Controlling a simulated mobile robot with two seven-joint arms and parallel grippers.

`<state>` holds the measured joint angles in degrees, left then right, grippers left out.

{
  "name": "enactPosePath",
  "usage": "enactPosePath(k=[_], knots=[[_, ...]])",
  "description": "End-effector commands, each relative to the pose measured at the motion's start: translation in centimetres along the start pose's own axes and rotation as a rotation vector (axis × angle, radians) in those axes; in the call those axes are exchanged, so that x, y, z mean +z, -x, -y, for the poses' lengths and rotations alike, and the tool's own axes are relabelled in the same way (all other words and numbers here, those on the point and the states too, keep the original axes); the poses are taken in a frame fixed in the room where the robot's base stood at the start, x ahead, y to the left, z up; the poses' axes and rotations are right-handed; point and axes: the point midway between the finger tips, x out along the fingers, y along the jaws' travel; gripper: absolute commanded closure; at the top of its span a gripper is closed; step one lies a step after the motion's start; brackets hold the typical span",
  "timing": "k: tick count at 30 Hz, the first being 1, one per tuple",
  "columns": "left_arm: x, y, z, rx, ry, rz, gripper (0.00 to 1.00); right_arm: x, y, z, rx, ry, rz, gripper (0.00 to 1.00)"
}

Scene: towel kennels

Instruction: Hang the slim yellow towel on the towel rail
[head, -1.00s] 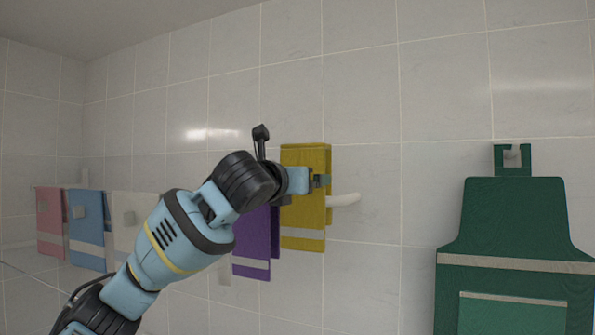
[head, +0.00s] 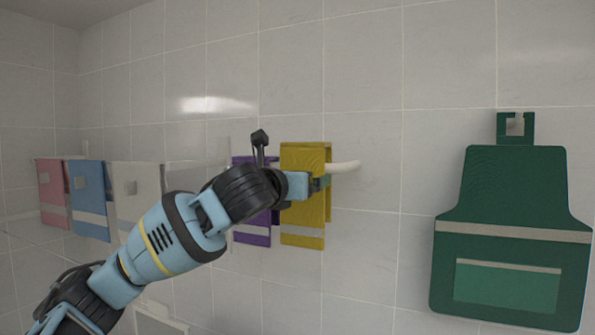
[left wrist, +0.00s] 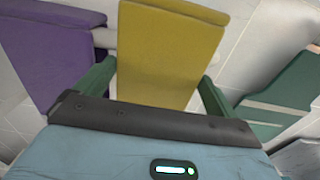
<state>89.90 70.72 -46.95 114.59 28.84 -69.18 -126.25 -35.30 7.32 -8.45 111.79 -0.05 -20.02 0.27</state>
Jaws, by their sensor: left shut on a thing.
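The slim yellow towel (head: 301,215), with a pale band near its lower edge, hangs folded in two at the towel rail (head: 345,167). Its top fold shows a little above the rail's line, and I cannot tell whether it rests on the rail. My left gripper (head: 318,183) is shut on the yellow towel. In the left wrist view the gripper's green fingers (left wrist: 157,88) stand either side of the yellow towel (left wrist: 170,45). My right gripper is not in view.
A purple towel (head: 252,238) hangs on the rail just left, partly behind my arm. Pink (head: 52,190), blue (head: 90,200) and white (head: 138,190) towels hang further left. A green apron (head: 510,205) hangs at the right. The tiled wall between rail and apron is free.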

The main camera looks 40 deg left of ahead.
Motion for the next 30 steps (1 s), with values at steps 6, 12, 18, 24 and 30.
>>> enactPosePath(k=[6,12,18,24,30], knots=[[-1.6,0.0,0.0,0.001,-0.001,-0.002,0.33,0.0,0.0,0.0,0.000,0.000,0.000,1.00],[-2.4,0.0,0.0,-0.001,0.000,-0.001,0.33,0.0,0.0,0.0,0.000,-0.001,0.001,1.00],[-2.7,0.0,0.0,-0.001,0.001,0.000,0.33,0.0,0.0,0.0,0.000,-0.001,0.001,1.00],[-2.7,0.0,0.0,-0.001,0.001,0.000,0.33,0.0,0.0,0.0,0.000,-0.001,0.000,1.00],[-2.7,0.0,0.0,-0.001,0.001,0.000,0.00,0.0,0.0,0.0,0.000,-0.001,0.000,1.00]])
